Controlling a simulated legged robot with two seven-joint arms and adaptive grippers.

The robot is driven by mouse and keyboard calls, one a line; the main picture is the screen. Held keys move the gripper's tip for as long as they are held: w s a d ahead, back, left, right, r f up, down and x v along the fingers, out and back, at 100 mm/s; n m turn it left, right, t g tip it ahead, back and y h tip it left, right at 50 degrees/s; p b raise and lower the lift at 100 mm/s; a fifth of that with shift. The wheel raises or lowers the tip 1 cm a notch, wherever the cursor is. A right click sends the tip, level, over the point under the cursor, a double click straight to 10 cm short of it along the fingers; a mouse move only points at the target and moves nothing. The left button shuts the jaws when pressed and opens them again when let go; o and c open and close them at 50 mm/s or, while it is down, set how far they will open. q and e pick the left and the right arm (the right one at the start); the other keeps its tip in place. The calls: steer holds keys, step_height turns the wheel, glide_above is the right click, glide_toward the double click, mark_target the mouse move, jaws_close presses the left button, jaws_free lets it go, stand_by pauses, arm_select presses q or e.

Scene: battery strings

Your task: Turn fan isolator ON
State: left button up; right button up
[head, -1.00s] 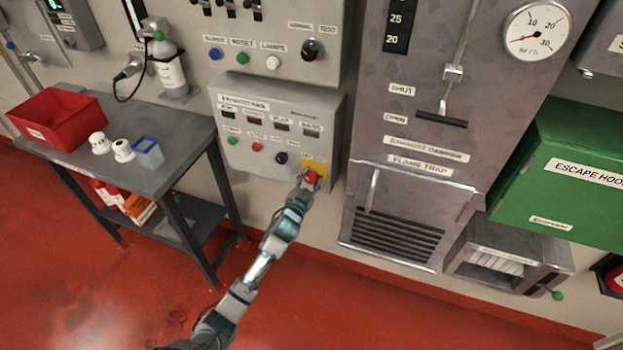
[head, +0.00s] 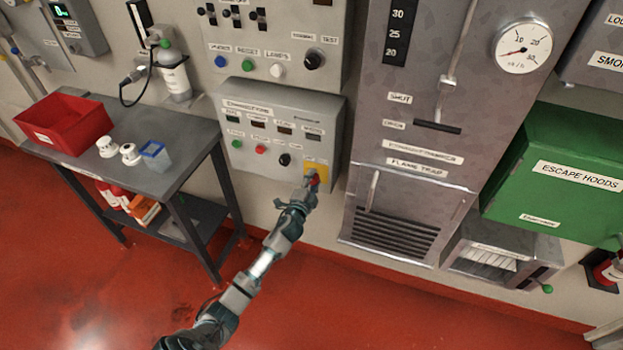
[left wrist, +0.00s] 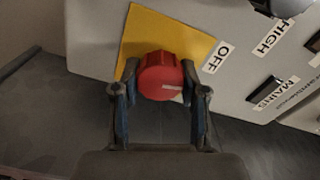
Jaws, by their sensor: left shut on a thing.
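The fan isolator is a red rotary knob (left wrist: 161,76) on a yellow plate (left wrist: 165,30) at the lower right corner of the grey fan control box (head: 262,172). In the left wrist view an OFF label (left wrist: 220,56) sits beside the plate, and the knob carries a pale mark near its lower right edge. My left gripper (head: 311,186) reaches up to the knob in the head view. In the left wrist view its two fingers (left wrist: 160,92) are shut on the knob, one on each side. My right gripper is not in view.
A damper panel with a black handle (head: 437,127) stands right of the box. A black knob (head: 285,160) and small buttons are on the box. A grey table (head: 180,140) with a red bin (head: 66,122) is at left. Red floor is open below.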

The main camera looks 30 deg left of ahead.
arm_select(q)
steer(key=m, duration=0.1)
steer(key=m+p, duration=0.1)
steer(key=m, duration=0.1)
steer(key=shift+f, duration=0.35)
steer(key=m, duration=0.2)
steer(key=shift+m+p, duration=0.3)
steer(key=m+p, duration=0.1)
steer(key=m, duration=0.3)
steer(key=shift+f+m, duration=0.1)
steer(key=shift+m, duration=0.3)
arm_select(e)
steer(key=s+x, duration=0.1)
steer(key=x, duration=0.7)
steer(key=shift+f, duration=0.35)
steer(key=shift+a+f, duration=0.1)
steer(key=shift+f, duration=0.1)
arm_select(q)
steer(key=o, duration=0.9)
steer(key=shift+o, duration=1.2)
steer(key=shift+a, duration=0.1)
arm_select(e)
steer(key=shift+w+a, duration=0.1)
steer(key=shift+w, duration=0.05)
arm_select(q)
steer(key=shift+a, duration=0.1)
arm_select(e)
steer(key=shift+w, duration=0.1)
